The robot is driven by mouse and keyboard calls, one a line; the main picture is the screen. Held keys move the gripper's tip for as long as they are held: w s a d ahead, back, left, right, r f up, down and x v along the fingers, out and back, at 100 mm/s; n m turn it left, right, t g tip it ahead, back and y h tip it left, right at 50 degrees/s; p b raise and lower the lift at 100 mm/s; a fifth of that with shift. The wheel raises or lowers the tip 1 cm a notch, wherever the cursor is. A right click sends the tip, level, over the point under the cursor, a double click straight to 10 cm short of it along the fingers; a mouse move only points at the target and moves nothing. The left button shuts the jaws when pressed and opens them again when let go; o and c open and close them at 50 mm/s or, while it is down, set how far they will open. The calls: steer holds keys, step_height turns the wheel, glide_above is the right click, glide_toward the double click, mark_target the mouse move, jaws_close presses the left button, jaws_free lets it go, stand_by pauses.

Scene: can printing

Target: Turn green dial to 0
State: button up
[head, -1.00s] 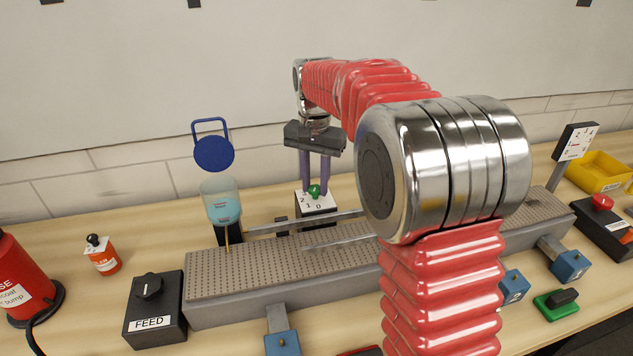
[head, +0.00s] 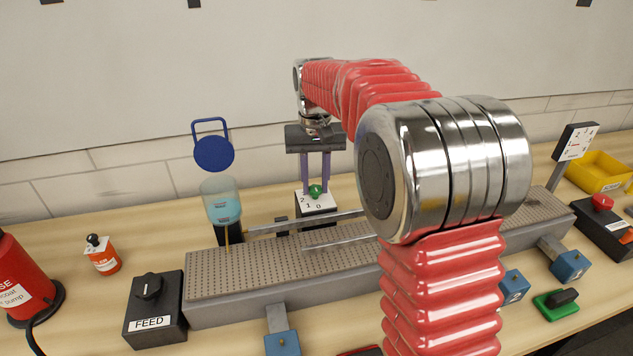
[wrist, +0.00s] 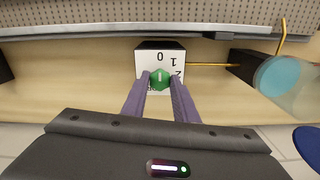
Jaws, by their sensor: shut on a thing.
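The green dial (head: 316,190) sits on a white-faced box (head: 318,208) behind the conveyor, with the numbers 0, 1 and 2 legible in the head view. In the wrist view the green dial (wrist: 160,78) has a short white mark that looks upright, in line with the 0 on the white face (wrist: 150,56). My gripper (head: 315,186) points down over the box. Its two purple fingers are shut on the dial, one on each side, as the wrist view also shows (wrist: 160,82). The fingers hide part of the face near the 2.
The perforated conveyor (head: 250,270) runs in front of the dial, with metal rails (head: 335,241) between. A clear cup of blue liquid (head: 222,205) and a blue disc (head: 213,153) stand left of my gripper. A FEED knob box (head: 153,308) is at front left.

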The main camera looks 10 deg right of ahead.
mark_target(315, 187)
steer(key=o, duration=1.1)
steer(key=shift+c, duration=0.2)
steer(key=shift+r, duration=0.1)
step_height(315, 187, up, 14)
steer(key=shift+f, duration=0.2)
steer(key=shift+w, duration=0.1)
